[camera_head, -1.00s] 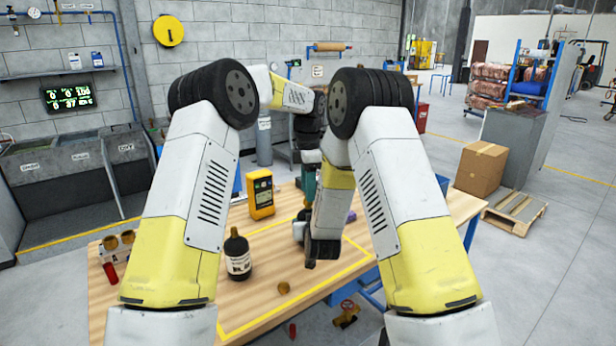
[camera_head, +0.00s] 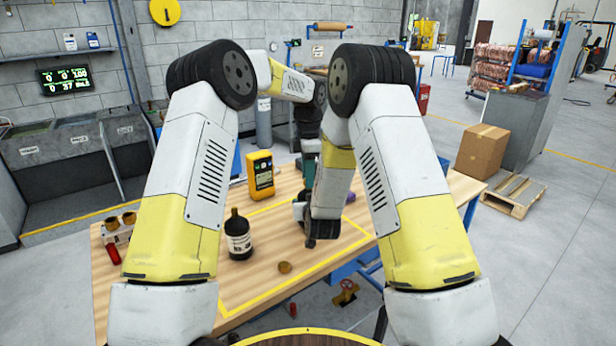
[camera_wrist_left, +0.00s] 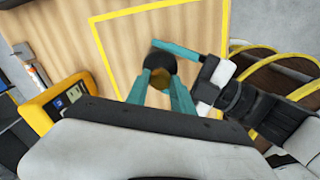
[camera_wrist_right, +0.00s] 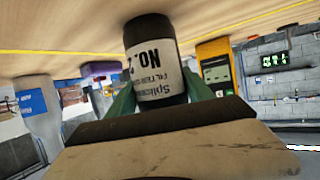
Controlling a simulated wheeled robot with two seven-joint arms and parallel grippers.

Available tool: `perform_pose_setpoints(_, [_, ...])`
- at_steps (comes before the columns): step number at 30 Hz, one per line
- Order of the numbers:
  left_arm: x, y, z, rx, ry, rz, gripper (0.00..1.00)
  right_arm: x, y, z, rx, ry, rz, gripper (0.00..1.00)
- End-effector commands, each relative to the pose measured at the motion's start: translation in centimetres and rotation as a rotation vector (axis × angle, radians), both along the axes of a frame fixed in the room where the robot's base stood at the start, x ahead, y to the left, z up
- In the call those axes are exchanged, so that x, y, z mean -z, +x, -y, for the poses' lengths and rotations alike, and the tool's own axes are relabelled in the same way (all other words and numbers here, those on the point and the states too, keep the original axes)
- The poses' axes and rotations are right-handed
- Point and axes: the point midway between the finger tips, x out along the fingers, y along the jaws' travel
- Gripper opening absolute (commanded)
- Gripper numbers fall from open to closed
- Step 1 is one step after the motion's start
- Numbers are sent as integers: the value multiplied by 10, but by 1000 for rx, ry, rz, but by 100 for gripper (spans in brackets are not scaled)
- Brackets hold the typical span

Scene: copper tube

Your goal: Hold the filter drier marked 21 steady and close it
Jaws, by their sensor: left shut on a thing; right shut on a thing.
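A dark filter drier with a white label (camera_wrist_right: 158,75) is between my right gripper's teal fingers (camera_wrist_right: 160,100) in the right wrist view. Its label reads upside down as "NO. 2", with the rest turned out of sight. In the head view the right wrist mostly hides it. My right gripper is shut on it from the side, low over the table. My left gripper (camera_head: 309,170) points down from above. In the left wrist view its teal fingers (camera_wrist_left: 164,88) are shut on a brass cap (camera_wrist_left: 160,78), over the dark drier (camera_wrist_left: 154,58). Whether cap and drier touch is unclear.
Another dark labelled bottle (camera_head: 238,238) stands on the wooden table (camera_head: 180,285) beside a loose brass piece (camera_head: 285,267). A yellow meter (camera_head: 260,175) stands behind. A rack with brass pieces (camera_head: 118,228) and a red item is at left. The table's front left is clear.

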Motion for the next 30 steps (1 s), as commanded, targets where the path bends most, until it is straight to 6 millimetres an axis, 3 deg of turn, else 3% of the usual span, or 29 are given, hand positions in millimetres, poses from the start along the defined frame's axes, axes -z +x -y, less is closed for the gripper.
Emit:
perform_pose_setpoints(5, [0, 1, 0, 211, 1, 2, 0, 0, 0, 0, -1, 0, -1, 0])
perform_pose_setpoints(30, [1, 2, 0, 2169, 3, -8, 0, 0, -1, -1, -1, 0, -1, 0])
